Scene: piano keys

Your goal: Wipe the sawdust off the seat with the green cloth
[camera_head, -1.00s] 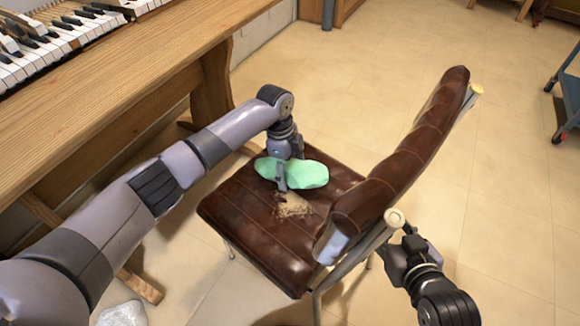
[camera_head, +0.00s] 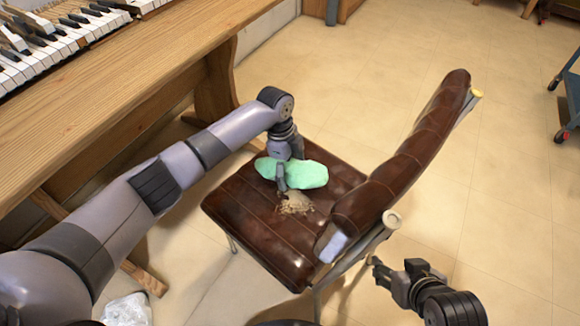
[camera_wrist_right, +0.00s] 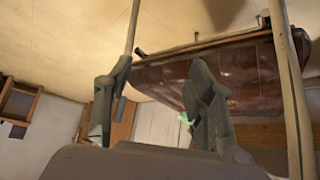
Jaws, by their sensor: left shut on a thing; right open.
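The chair's brown padded seat (camera_head: 250,215) faces up beside the piano. A small patch of tan sawdust (camera_head: 298,205) lies near its middle. The green cloth (camera_head: 308,175) lies bunched on the far part of the seat, just beyond the sawdust. My left gripper (camera_head: 283,180) points down and is shut on the cloth, which partly hides behind its fingers. My right gripper (camera_head: 385,272) is open and empty, low to the right of the chair.
The chair's tall backrest (camera_head: 415,145) stands between the seat and my right arm. The wooden piano (camera_head: 130,80) with its keys is on the left. A blue cart (camera_head: 572,95) is at the far right. Clear plastic (camera_head: 128,308) lies at lower left. Open floor spreads behind the chair.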

